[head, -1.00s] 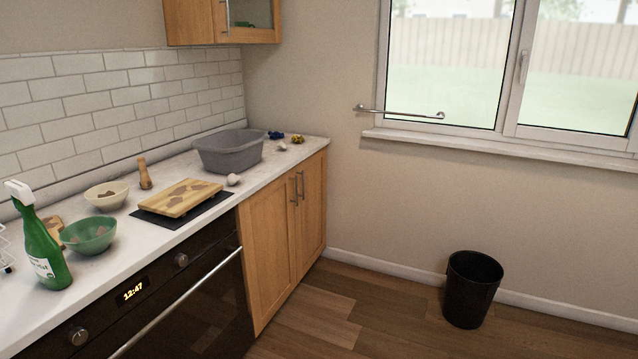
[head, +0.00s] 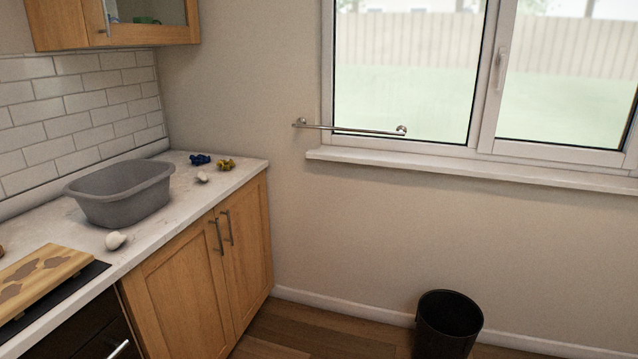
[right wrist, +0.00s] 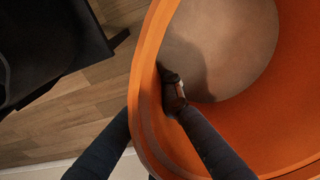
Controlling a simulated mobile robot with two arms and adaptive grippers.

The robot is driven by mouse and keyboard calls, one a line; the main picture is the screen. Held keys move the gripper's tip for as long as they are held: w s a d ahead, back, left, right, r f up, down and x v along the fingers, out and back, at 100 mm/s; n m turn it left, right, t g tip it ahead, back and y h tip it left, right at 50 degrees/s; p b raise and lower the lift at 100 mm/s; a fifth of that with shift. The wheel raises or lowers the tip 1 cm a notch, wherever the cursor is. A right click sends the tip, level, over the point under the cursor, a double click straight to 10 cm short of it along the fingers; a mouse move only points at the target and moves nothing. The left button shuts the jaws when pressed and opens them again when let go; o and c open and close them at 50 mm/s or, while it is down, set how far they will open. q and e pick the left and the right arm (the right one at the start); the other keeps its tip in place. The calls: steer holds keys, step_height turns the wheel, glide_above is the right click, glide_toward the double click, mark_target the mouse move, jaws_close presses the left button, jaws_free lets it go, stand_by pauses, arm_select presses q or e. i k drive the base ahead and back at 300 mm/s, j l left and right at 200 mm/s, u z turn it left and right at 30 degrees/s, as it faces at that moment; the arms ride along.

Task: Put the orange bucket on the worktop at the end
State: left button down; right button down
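The orange bucket (right wrist: 150,90) fills the right part of the right wrist view, seen from above into its open top. My right gripper (right wrist: 150,105) straddles the bucket's wall, one finger outside and one inside, and is shut on it. The outer fingertip is hidden behind the wall. The bucket and both grippers are out of the head view.
On the worktop are a grey basin (head: 122,196), a wooden board (head: 40,277), two small white items (head: 115,240) (head: 203,177), and blue (head: 200,160) and yellow (head: 226,164) items near the end. A black bin (head: 447,325) stands on the floor. The worktop's front corner is bare.

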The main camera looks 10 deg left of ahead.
mark_target(185, 179)
steer(key=i+l+u, duration=0.1)
steer(key=i+u, duration=0.3)
steer(key=i+l+u, duration=0.25)
steer(key=i+u, duration=0.15)
steer(key=i+l+u, duration=0.65)
steer(key=u, duration=0.15)
steer(key=i+l+u, duration=0.15)
steer(key=l+u, duration=0.25)
steer(key=i+l+u, duration=0.1)
steer(key=l+u, duration=0.65)
steer(key=i, duration=0.05)
